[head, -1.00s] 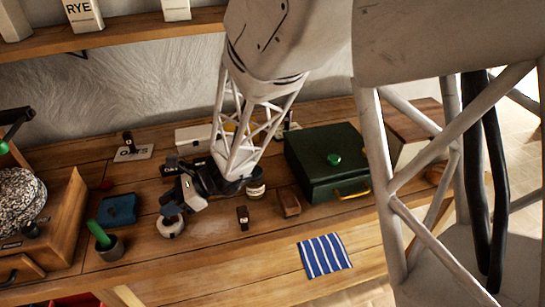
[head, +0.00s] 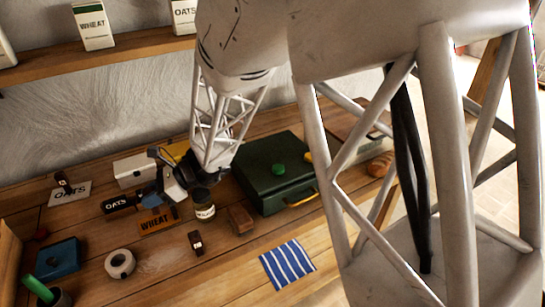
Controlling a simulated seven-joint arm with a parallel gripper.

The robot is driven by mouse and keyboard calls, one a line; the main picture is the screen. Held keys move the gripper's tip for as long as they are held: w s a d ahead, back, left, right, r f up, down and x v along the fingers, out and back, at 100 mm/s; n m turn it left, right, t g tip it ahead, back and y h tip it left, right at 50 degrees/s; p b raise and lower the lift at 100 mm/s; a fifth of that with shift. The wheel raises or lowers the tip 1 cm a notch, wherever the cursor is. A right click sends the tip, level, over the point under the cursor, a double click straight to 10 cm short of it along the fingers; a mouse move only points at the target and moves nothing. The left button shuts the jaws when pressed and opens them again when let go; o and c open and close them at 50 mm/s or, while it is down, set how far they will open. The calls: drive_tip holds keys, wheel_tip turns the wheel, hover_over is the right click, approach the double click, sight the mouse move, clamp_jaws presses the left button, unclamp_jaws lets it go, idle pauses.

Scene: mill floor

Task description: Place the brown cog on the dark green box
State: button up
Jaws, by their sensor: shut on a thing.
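The dark green box (head: 262,190) stands right of centre on the bench, its lid shut, with a green knob on top and a brass handle in front. My gripper (head: 150,196) is left of the box, above the bench near a brown WHEAT block (head: 158,222). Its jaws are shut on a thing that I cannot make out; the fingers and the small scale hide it. I cannot pick out a brown cog anywhere else with certainty.
A white ring (head: 120,263), a blue box (head: 58,262) and a striped cloth (head: 287,264) lie in front. A shelf (head: 120,48) runs behind.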

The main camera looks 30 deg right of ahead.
drive_tip(key=w+d+r+m+t+h, duration=0.1)
drive_tip(key=w+d+r+m+t, duration=0.15)
drive_tip(key=d, duration=0.65)
drive_tip(key=w+d+r+m+t, duration=0.15)
drive_tip(key=w+d, duration=0.25)
drive_tip(key=d, duration=0.4)
wheel_tip(320, 180, up, 6)
drive_tip(key=m+t+h, duration=0.3)
hover_over(267, 155)
drive_tip(key=shift+d, duration=0.1)
drive_tip(key=shift+f, duration=0.1)
drive_tip(key=shift+f, duration=1.9)
drive_tip(key=shift+f, duration=2)
drive_tip(key=shift+f, duration=0.1)
drive_tip(key=o, duration=0.9)
